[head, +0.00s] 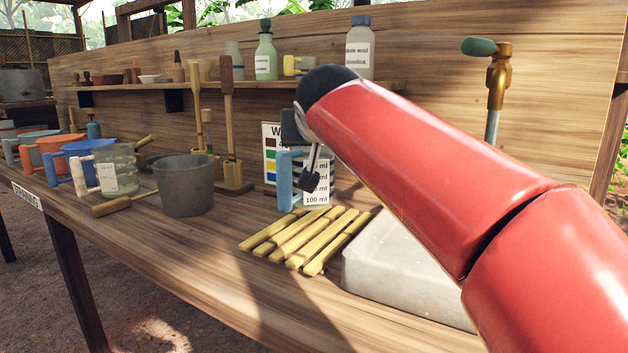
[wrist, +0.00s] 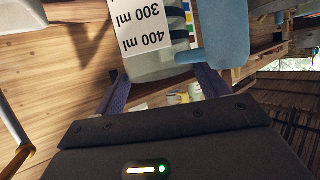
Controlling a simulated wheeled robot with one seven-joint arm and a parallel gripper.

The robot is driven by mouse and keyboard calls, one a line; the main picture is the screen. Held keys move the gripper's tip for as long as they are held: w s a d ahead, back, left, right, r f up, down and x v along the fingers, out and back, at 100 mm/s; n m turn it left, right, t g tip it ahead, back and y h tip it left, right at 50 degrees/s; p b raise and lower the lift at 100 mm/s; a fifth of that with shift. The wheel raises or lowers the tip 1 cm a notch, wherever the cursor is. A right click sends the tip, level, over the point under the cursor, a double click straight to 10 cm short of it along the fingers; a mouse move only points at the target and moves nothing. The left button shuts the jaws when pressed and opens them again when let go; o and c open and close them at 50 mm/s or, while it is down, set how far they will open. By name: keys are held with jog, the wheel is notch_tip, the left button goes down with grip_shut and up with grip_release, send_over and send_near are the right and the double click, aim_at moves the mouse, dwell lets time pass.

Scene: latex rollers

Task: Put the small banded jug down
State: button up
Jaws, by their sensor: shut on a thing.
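The small banded jug has a grey body, dark bands, a blue handle and a white millilitre label. In the head view the jug (head: 318,198) is upright just behind the yellow slats, its handle to the left and its upper part partly hidden by my arm. In the wrist view the jug (wrist: 158,66) appears upside down, with the handle on the right. My gripper (wrist: 163,78) is shut on the jug near its upper end, one finger on each side. I cannot tell whether the jug's base touches the bench.
Yellow slats (head: 305,238) lie in front of the jug, beside a pale stone basin (head: 400,270). A grey pot (head: 185,187), a clear jug (head: 117,170) and coloured jugs stand to the left. A wooden stand with paddles (head: 231,170) is close behind. Bare bench (head: 190,240) lies front left.

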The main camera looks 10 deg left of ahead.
jog(key=b, duration=0.1)
send_over(314, 207)
jog(key=shift+w+a+f, duration=0.1)
jog(key=shift+w+f, duration=0.15)
jog(key=shift+f, duration=1)
jog(key=shift+w+f, duration=0.2)
jog(key=shift+f, duration=1.05)
jog(key=shift+f+b, duration=0.2)
jog(key=shift+b, duration=0.15)
jog(key=o, duration=1.1)
jog(key=shift+r, duration=0.15)
jog(key=shift+s+r+p, duration=0.1)
jog(key=shift+r+p, duration=0.05)
jog(key=shift+p, duration=0.15)
jog(key=b+v, duration=0.1)
jog(key=v, duration=1)
jog(key=shift+s+r, duration=0.1)
jog(key=shift+s, duration=0.25)
